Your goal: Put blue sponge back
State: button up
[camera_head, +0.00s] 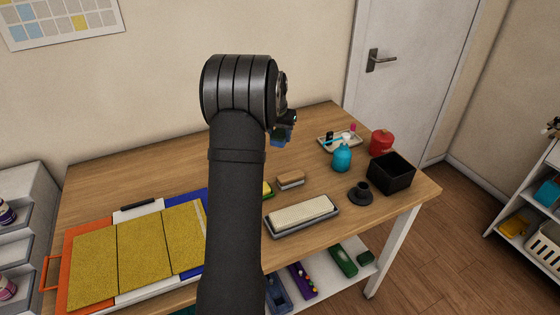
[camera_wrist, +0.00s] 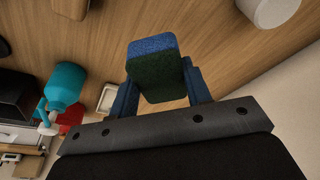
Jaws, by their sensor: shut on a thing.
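My gripper (camera_wrist: 160,85) is shut on the blue sponge (camera_wrist: 153,45), a block with a blue face and a dark green face, held between two blue fingers in the wrist view. The wooden table top lies behind it in that view. In the head view my arm hides most of the gripper; a small blue part of the gripper end (camera_head: 283,136) shows right of the arm, over the back of the table. I cannot tell sponge from finger there, nor the exact height above the table.
On the table (camera_head: 310,125) stand a teal bottle (camera_head: 342,158), red pot (camera_head: 382,143), black box (camera_head: 390,172), black holder (camera_head: 361,192), brown block (camera_head: 290,180) and grey tray (camera_head: 303,217). Yellow panels (camera_head: 93,270) lie left. A white cylinder (camera_wrist: 268,10) shows in the wrist view.

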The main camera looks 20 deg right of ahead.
aim_at(277, 138)
notch_tip(277, 138, down, 9)
jog(key=shift+f, duration=0.15)
jog(key=shift+f, duration=0.1)
dwell(0.3)
jog(key=o, duration=0.9)
jog(key=v, duration=1.2)
